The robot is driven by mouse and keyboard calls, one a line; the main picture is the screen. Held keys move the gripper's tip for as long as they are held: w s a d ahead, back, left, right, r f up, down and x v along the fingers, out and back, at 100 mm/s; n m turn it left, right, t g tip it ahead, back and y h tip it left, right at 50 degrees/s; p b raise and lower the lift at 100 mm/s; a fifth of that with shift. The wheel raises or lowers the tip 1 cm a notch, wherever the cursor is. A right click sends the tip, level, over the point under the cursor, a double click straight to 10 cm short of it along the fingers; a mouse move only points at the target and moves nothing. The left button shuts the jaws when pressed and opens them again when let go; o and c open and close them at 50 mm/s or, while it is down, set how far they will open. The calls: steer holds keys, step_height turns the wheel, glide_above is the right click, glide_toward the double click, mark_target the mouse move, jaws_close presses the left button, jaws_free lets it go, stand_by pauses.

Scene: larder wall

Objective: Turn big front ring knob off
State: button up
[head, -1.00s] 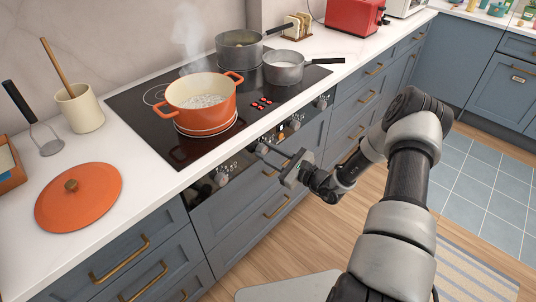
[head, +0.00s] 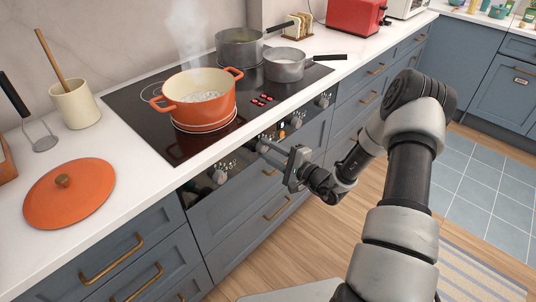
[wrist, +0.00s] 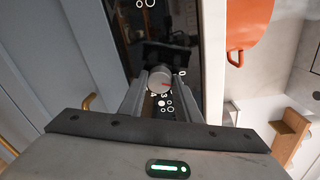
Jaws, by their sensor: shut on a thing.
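My gripper (head: 267,147) reaches from the right to the front control panel of the black glass hob. In the wrist view, my two fingers (wrist: 159,88) are closed around a round grey knob (wrist: 157,80) with a small red mark on its face. White ring symbols and digits lie beside it on the dark panel. In the head view, the fingers largely hide this knob. An orange pot (head: 200,97) with bubbling contents and steam stands on the hob's front ring. Red lit displays (head: 263,99) show to its right.
Other knobs sit on the panel, one at the left (head: 219,176) and one at the right (head: 322,101). Two grey pans (head: 285,65) stand at the back of the hob. An orange lid (head: 75,195) lies on the left counter. Drawer handles (head: 276,208) project below the panel.

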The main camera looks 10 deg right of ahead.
steer(key=shift+n+b, duration=1.35)
steer(key=shift+n, duration=0.45)
steer(key=o, duration=1.1)
steer(key=shift+c, duration=0.2)
steer(key=shift+s, duration=0.1)
steer(key=f+p+v, duration=0.1)
steer(key=v, duration=1.6)
steer(key=shift+s+r, duration=0.2)
steer(key=shift+r, duration=0.3)
